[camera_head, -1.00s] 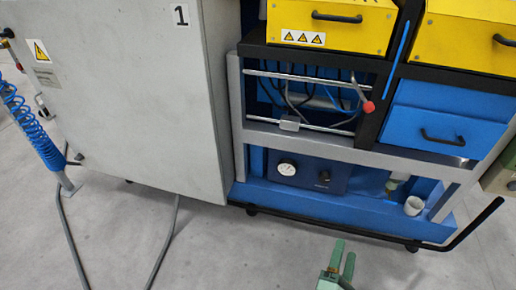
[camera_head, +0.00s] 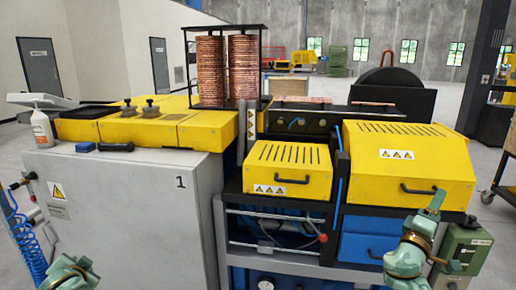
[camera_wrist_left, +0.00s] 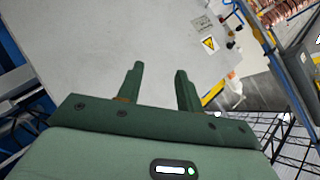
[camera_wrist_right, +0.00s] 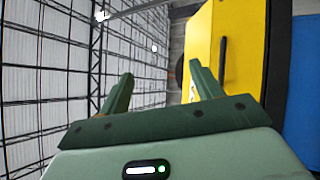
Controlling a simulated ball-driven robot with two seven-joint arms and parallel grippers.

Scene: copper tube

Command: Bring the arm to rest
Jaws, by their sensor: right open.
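My right gripper (camera_head: 432,210) is at the lower right of the head view, in front of the yellow machine cover, with a finger pointing up. In the right wrist view (camera_wrist_right: 158,92) its two fingers are apart with nothing between them. Part of my left arm's green end shows at the lower left of the head view, its fingertips not visible there. In the left wrist view my left gripper (camera_wrist_left: 158,85) has its fingers apart and empty, with the grey cabinet behind them. Two copper tube stacks (camera_head: 210,72) stand in a black frame at the back.
A grey cabinet (camera_head: 130,215) marked 1 stands at the left. A yellow cover with vents (camera_head: 290,165) and a larger yellow cover (camera_head: 400,150) stand before me. A spray bottle (camera_head: 41,130) is on the cabinet's left. A green box (camera_head: 465,250) is at the right.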

